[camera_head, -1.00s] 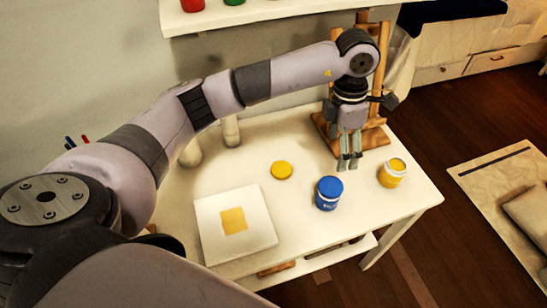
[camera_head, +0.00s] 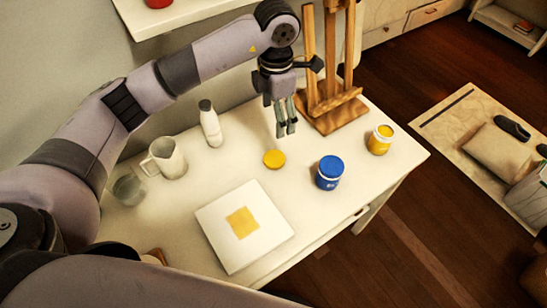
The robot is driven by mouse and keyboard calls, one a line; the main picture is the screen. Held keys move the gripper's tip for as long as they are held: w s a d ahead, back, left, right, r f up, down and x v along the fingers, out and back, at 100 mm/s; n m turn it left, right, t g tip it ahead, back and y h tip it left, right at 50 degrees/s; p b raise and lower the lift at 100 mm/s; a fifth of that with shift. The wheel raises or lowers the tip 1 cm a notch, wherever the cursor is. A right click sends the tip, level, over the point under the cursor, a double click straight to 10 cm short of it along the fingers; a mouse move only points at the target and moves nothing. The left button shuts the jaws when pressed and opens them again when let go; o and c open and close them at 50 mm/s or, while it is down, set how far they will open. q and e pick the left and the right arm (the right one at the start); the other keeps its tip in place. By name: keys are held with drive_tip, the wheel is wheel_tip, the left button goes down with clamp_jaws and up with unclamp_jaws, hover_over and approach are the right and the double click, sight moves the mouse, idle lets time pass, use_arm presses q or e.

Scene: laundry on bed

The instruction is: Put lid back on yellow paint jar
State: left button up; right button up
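The yellow lid (camera_head: 274,159) lies flat on the white table, left of the blue jar. The yellow paint jar (camera_head: 380,140) stands upright near the table's right end, its top uncovered with yellow paint showing. My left gripper (camera_head: 287,134) points down just behind and slightly right of the lid in the picture. Nothing shows between its fingers. The fingertips look close together from this angle, so I cannot tell how far they are parted. My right gripper is not in view.
A blue paint jar (camera_head: 329,172) stands between lid and yellow jar. A wooden easel (camera_head: 330,108) stands behind. A white canvas with a yellow square (camera_head: 215,222) lies in front. A white pitcher (camera_head: 167,158), a bottle (camera_head: 210,124) and a glass (camera_head: 129,190) stand at left.

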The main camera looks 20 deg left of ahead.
use_arm(q)
drive_tip(key=p, duration=0.1)
hover_over(275, 157)
wheel_tip(275, 157, down, 6)
wheel_tip(275, 157, down, 4)
drive_tip(key=shift+w+r, duration=0.1)
drive_tip(key=shift+f, duration=0.4)
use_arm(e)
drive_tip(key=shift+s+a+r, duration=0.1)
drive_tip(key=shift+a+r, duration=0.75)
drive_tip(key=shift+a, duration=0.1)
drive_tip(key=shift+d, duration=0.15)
use_arm(q)
drive_tip(key=f+p, duration=0.2)
drive_tip(key=f, duration=0.2)
drive_tip(key=shift+s+f, duration=0.1)
drive_tip(key=shift+s, duration=0.1)
drive_tip(key=shift+f, duration=0.5)
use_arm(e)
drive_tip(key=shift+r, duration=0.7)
use_arm(q)
drive_tip(key=shift+c, duration=0.3)
